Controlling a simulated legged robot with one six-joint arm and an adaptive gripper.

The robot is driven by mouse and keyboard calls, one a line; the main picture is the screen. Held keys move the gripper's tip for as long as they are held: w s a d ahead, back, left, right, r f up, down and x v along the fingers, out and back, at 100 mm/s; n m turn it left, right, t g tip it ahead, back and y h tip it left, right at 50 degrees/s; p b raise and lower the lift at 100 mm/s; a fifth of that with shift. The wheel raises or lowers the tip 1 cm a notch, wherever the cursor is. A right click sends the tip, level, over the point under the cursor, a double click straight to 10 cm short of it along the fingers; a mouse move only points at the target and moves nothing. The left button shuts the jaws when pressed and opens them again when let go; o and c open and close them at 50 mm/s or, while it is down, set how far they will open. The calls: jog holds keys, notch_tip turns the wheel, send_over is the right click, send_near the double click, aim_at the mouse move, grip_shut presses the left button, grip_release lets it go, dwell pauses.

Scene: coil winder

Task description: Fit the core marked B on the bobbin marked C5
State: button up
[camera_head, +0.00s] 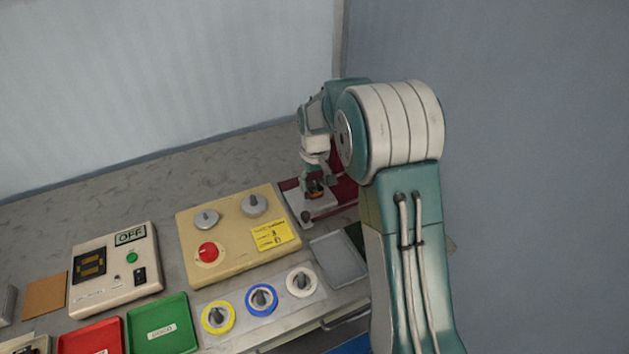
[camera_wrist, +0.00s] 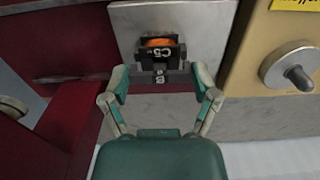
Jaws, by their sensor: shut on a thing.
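The bobbin marked C5 (camera_wrist: 161,52) is dark with an orange winding and stands on a pale metal plate (camera_wrist: 206,22). The dark grey core marked B (camera_wrist: 160,78) is right at the bobbin's near side in the wrist view, between the fingertips of my gripper (camera_wrist: 160,82). My gripper is shut on this core. The core and bobbin look in line and very close; how far the core's legs are inside the bobbin I cannot tell. In the head view my gripper (camera_head: 316,178) is low over the plate, with the orange winding just visible below it.
A dark red machine body (camera_wrist: 70,110) stands left of the plate in the wrist view. A beige box (camera_head: 235,235) with two grey knobs and a red button is close beside the plate. A grey tray (camera_head: 338,258) and several coloured spools (camera_head: 262,299) lie nearer the front.

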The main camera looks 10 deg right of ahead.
jog(key=shift+f, duration=0.7)
jog(key=o, duration=0.8)
notch_tip(320, 180, up, 12)
jog(key=shift+f, duration=0.1)
